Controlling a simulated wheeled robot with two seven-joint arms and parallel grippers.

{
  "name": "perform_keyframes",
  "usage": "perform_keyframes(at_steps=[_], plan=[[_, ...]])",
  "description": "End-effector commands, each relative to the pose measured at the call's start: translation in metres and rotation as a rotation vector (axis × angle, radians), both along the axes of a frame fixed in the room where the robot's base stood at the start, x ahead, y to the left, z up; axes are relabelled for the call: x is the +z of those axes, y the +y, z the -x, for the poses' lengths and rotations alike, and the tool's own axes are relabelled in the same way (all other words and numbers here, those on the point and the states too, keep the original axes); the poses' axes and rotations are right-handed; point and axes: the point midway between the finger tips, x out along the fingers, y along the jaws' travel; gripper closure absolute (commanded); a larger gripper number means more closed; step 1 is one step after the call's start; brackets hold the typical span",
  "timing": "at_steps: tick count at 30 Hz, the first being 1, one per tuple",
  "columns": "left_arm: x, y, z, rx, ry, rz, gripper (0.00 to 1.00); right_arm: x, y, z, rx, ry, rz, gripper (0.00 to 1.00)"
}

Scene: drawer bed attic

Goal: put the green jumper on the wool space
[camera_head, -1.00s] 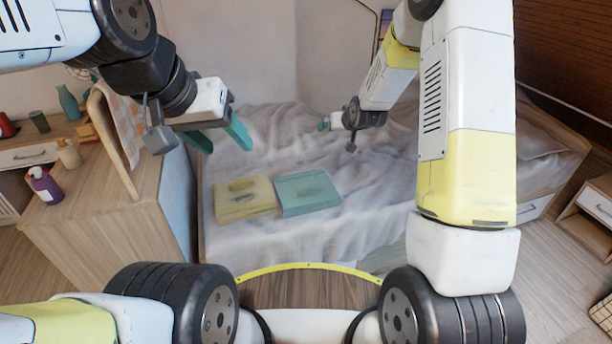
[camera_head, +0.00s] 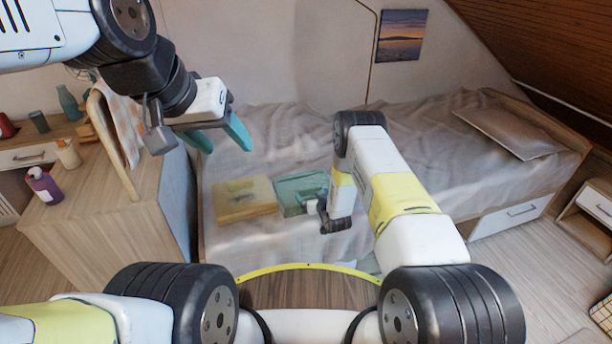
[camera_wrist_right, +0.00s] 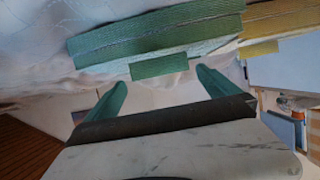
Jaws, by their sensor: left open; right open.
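The green jumper (camera_head: 293,188) is a flat folded bundle on the bed, right of a similar yellow bundle (camera_head: 243,200). My right gripper (camera_head: 308,205) is at the jumper's right front edge, and my forearm hides part of that side. In the right wrist view the jumper's layered edge (camera_wrist_right: 150,40) lies just ahead of my open fingers (camera_wrist_right: 162,86), with nothing held. A small green tab (camera_wrist_right: 160,67) faces the gap between them. My left gripper (camera_head: 222,141) is open and empty in the air above the bed's left end. I cannot identify the wool space.
The bed (camera_head: 430,125) has a rumpled cover, a pillow (camera_head: 510,130) at the far right and a drawer (camera_head: 508,215) in its side. A wooden cabinet (camera_head: 105,220) stands at the left, with bottles on it. The bed's middle is largely clear.

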Motion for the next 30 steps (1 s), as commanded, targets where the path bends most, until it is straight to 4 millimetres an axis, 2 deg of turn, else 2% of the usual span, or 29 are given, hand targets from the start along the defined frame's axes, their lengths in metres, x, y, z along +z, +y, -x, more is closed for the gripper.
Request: perform_keyframes(at_steps=[9, 13, 20, 30], plan=[[0.000, 0.000, 0.000, 0.000, 0.000, 0.000, 0.44, -0.012, 0.013, -0.038, -0.001, 0.000, 0.001, 0.00], [0.000, 0.000, 0.000, 0.000, 0.000, 0.000, 0.44, -0.015, 0.016, -0.046, -0.001, 0.001, 0.001, 0.00], [0.000, 0.000, 0.000, 0.000, 0.000, 0.000, 0.44, -0.015, 0.016, -0.047, -0.001, 0.002, 0.001, 0.00], [0.000, 0.000, 0.000, 0.000, 0.000, 0.000, 0.44, -0.015, 0.016, -0.046, -0.001, 0.001, 0.001, 0.67]])
